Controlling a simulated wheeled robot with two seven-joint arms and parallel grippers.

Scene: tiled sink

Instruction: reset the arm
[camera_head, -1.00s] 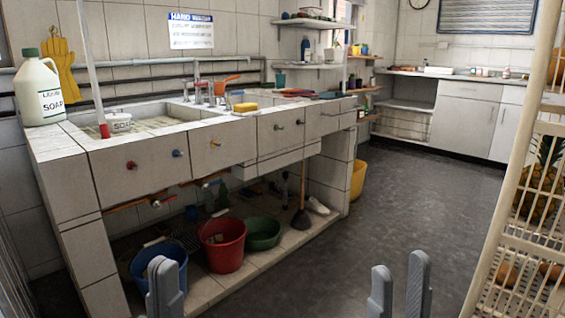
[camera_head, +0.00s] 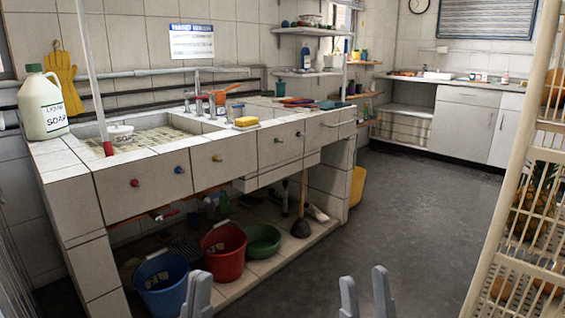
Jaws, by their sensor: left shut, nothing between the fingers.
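My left gripper (camera_head: 197,294) shows at the bottom edge, left of centre. Its grey fingers are together with nothing between them, in front of the tiled sink unit and just right of the blue bucket (camera_head: 162,288). My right gripper (camera_head: 366,294) shows at the bottom edge, right of centre. Its two fingers stand apart with a clear gap and nothing between them, over the dark floor. Only the finger ends of both grippers show; the arms are out of view.
The tiled sink counter (camera_head: 133,207) fills the left, with a soap jug (camera_head: 44,107) and a yellow sponge (camera_head: 246,121) on top. A red bucket (camera_head: 223,252) stands underneath. A slatted rack (camera_head: 505,215) stands close at right. Open floor (camera_head: 415,215) lies between.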

